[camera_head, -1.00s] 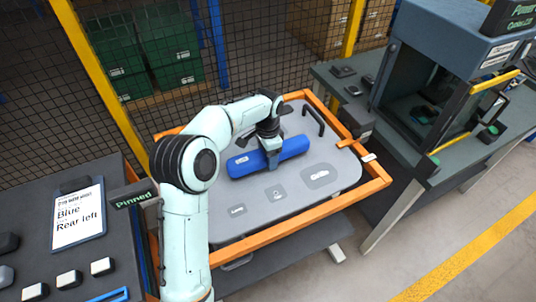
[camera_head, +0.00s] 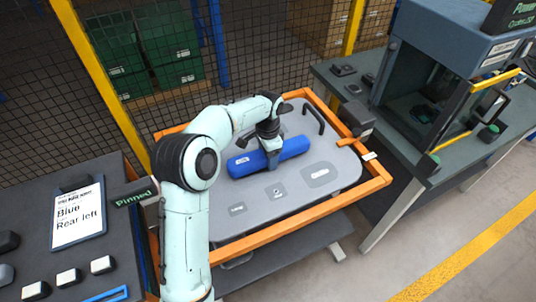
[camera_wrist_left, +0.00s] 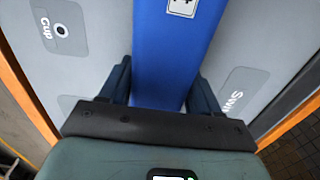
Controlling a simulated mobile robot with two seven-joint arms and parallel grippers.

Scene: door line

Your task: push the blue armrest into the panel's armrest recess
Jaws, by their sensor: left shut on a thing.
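The blue armrest (camera_head: 292,149) lies lengthwise across the upper part of the grey door panel (camera_head: 330,195), with a small white label near its left end. My left gripper (camera_head: 271,160) comes down onto its middle from above and is shut on it. In the left wrist view the blue armrest (camera_wrist_left: 172,50) runs between the two fingers (camera_wrist_left: 160,90). The armrest recess is hidden under or behind the armrest, so I cannot tell how deep it sits. My right gripper is not in view.
An orange frame (camera_head: 300,222) surrounds the panel, with a black handle (camera_head: 314,120) at its upper right. A dark bench with a clipboard (camera_head: 78,215) stands left, a bench with a press-like machine (camera_head: 440,70) right. Mesh fencing stands behind.

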